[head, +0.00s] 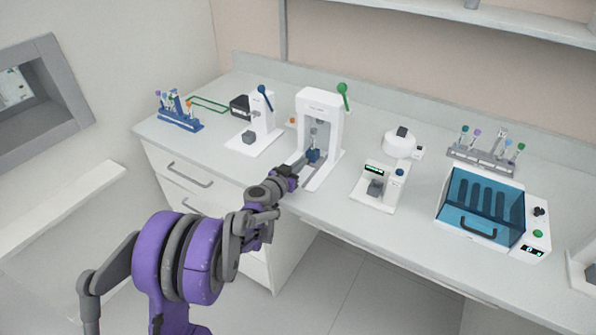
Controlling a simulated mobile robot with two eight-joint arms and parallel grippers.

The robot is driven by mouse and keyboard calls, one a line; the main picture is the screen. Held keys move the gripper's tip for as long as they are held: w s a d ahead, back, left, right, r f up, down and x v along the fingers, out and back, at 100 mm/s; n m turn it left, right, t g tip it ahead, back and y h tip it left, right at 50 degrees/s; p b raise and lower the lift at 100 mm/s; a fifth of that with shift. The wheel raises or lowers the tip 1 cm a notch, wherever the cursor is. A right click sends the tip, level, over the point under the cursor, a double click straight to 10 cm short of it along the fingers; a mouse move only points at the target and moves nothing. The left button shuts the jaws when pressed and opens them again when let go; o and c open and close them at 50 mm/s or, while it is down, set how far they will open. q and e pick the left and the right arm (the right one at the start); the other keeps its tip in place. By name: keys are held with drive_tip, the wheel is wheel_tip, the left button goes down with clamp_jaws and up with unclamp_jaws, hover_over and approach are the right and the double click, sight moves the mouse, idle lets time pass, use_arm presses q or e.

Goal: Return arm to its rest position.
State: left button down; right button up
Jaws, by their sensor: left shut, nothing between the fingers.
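My left arm comes in from the lower left, purple and grey, and reaches up to the front edge of the bench. My left gripper (297,171) is at the front of a white press-like device (331,113) with a green-knobbed lever. The gripper is shut with nothing in it. A small blue holder (314,156) with a grey piece above it stands in the device, just beyond the fingertips. I cannot tell whether the fingertips touch it. My right gripper is not in view.
On the bench (420,205) stand a blue tube rack (182,124), a smaller white device (259,128) with a blue-knobbed lever, a small display unit (377,187), a white round device (400,145), a grey tube rack (482,158) and a blue-lidded box (482,205). Open floor lies in front.

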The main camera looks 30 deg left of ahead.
use_arm(q)
drive_tip(key=shift+w+d, duration=0.1)
drive_tip(key=shift+d, duration=0.15)
